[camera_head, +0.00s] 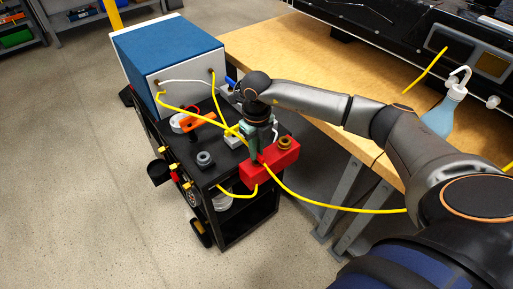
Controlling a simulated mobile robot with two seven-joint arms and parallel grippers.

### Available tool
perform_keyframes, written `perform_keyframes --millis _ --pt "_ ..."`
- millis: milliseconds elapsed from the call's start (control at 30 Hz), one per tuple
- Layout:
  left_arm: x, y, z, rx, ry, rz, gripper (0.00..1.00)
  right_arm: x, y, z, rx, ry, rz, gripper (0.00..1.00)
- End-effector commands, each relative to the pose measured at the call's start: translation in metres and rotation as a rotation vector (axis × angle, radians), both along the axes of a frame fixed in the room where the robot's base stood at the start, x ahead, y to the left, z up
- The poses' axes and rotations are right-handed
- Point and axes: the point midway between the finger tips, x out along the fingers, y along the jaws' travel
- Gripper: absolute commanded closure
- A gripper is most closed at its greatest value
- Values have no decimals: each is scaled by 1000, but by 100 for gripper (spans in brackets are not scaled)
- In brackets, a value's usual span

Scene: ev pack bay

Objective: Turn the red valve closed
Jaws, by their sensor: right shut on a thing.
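A red block-shaped body (268,168), the only large red thing that I can match to the red valve, sits at the right front corner of the black cart. A dark round knob (285,143) stands on its right part. My right gripper (258,150) points down at the left part of this red body and is shut on it; the fingertips and the exact contact are partly hidden by the wrist and a yellow cable. I cannot tell how far the valve is turned. My left gripper is not in view.
A black cart (232,181) carries a blue-topped box (165,45), an orange tool (198,121) and a grey knob (204,159). A yellow cable (335,207) crosses near the gripper. A wooden bench (300,60) with a spray bottle (442,115) stands right. Floor at left is clear.

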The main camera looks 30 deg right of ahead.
Motion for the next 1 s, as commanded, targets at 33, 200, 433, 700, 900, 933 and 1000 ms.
perform_keyframes --millis 33,200,433,700,900,933,1000 --pt "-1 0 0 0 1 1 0 0 0 1 0 -1 -9 100" --pt "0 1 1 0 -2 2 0 0 0 1 0 -1 -25 100" --pt "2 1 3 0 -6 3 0 1 0 1 0 -1 -27 100" --pt "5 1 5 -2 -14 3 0 0 0 1 0 -1 -25 67" --pt "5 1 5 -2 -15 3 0 0 0 0 0 -1 -24 55" --pt "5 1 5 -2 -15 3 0 0 0 0 0 0 -24 55" --pt "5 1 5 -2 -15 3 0 0 0 0 0 0 -23 55"
